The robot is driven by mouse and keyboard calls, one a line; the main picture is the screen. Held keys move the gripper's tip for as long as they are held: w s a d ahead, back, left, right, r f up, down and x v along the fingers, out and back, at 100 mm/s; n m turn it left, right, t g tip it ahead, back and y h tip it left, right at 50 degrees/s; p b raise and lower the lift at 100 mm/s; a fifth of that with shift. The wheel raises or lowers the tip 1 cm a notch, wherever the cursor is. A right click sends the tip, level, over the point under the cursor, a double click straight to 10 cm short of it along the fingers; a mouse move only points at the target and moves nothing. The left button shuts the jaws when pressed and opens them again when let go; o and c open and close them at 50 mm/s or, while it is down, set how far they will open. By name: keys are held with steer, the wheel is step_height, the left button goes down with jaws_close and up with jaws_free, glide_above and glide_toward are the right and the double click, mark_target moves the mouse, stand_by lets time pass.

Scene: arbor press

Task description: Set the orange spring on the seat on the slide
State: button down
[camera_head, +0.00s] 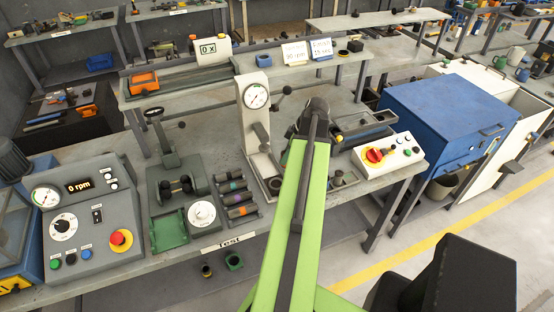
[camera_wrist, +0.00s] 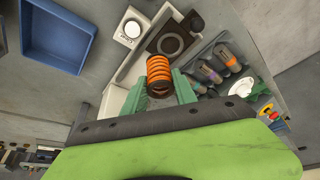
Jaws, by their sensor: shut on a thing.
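The orange spring (camera_wrist: 158,72) stands out clearly in the wrist view, its open coil end facing the camera. My gripper (camera_wrist: 160,82) is shut on it, with a green finger on each side. Just beyond the spring in the picture is a dark block with a round ring (camera_wrist: 172,44), which looks like the seat on the slide; the spring appears apart from it. In the head view the arbor press (camera_head: 255,130) stands left of my green arm, with a dark ring (camera_head: 273,185) at its foot. My arm hides the spring and gripper there.
A rack of dark cylinders with coloured bands (camera_head: 238,196) lies left of the press. A control box with a red knob (camera_head: 380,156) sits to the right. A blue bin (camera_wrist: 57,35) shows in the wrist view. The press column stands close to my arm.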

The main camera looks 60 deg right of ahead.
steer(key=a+f+b, duration=0.1)
steer(key=w+a+f+b, duration=0.1)
steer(key=f+b, duration=0.1)
steer(key=a+f+b, duration=0.1)
steer(key=f+b, duration=0.1)
steer(key=shift+w+a+f, duration=0.2)
steer(key=shift+w+a, duration=0.1)
steer(key=shift+w, duration=0.1)
steer(key=shift+w+f+b, duration=0.1)
steer(key=shift+f+b, duration=1.65)
steer(key=shift+b, duration=0.1)
stand_by(0.9)
steer(key=c, duration=0.9)
jaws_free()
steer(key=p+v, duration=1.6)
steer(key=v, duration=0.1)
steer(key=shift+s+r, duration=0.15)
steer(key=shift+s, duration=0.1)
